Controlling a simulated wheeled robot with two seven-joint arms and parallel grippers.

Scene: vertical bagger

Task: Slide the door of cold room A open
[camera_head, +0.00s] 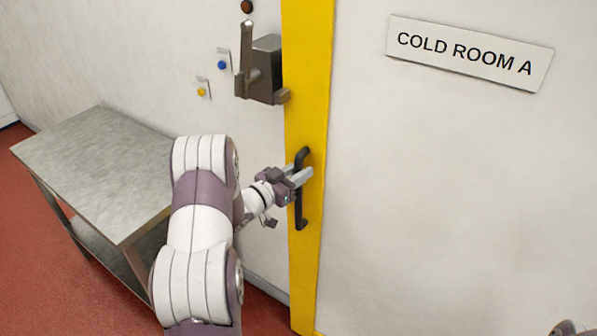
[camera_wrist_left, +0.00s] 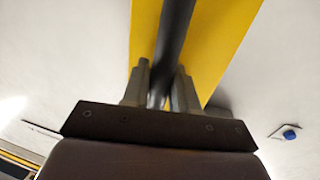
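The door of cold room A (camera_head: 440,190) is a white panel with a yellow strip (camera_head: 308,120) down its left edge. No gap shows at that edge. A dark vertical bar handle (camera_head: 299,215) is fixed on the strip. My left gripper (camera_head: 300,177) is at the handle's upper-middle part, with one finger on each side of the bar. In the left wrist view its fingers (camera_wrist_left: 160,88) close against the dark handle bar (camera_wrist_left: 175,35). A small part of my right arm's end (camera_head: 572,328) shows at the bottom right corner; its fingers cannot be made out.
A grey latch box with an upright lever (camera_head: 262,72) is beside the strip, above the handle. A sign (camera_head: 467,52) reads COLD ROOM A. Blue (camera_head: 222,64) and yellow (camera_head: 202,92) buttons are on the wall. A metal table (camera_head: 105,165) stands at the left on red floor.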

